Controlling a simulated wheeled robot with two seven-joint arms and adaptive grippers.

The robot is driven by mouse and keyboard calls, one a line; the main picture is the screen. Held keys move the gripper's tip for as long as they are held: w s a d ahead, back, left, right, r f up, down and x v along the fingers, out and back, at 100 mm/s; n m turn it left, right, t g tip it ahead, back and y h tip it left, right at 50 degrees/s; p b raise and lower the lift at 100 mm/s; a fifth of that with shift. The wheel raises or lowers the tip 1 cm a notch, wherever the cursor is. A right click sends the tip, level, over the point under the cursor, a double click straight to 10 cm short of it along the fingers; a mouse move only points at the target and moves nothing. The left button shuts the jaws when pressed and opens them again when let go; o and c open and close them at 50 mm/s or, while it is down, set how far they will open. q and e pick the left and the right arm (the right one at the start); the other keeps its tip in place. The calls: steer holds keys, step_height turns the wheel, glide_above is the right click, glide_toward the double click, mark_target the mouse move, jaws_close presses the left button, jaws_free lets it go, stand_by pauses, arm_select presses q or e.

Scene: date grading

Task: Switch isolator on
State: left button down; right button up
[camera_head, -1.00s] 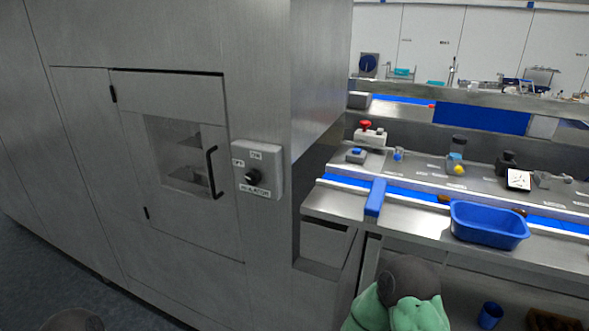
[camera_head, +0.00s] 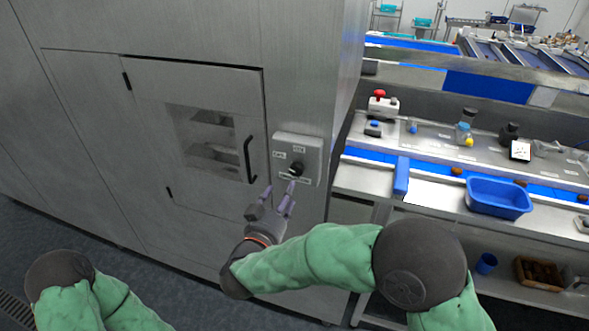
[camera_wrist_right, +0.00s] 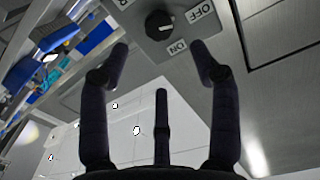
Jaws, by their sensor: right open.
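The isolator is a grey box (camera_head: 312,160) on the steel cabinet's front, right of the door handle. Its round black knob (camera_head: 296,169) sits among white labels. In the right wrist view the knob (camera_wrist_right: 158,25) is near the top, with an OFF label (camera_wrist_right: 199,12) and an ON label (camera_wrist_right: 177,47) beside it. Which label the knob points to is unclear. My right gripper (camera_head: 279,194) is open and empty just below the box; in its wrist view the fingers (camera_wrist_right: 158,52) are spread, apart from the knob. My left arm shows at bottom left, its gripper out of frame.
The cabinet door (camera_head: 150,130) with a window and black handle (camera_head: 249,160) is left of the box. At right a bench holds a blue tub (camera_head: 499,197), a red button box (camera_head: 382,105) and a blue belt. Open floor lies at lower left.

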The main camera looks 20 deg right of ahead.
mark_target(295, 171)
steer(key=x, duration=0.9)
steer(key=shift+w+d, duration=0.15)
steer(key=shift+w, duration=0.05)
steer(key=c, duration=1.1)
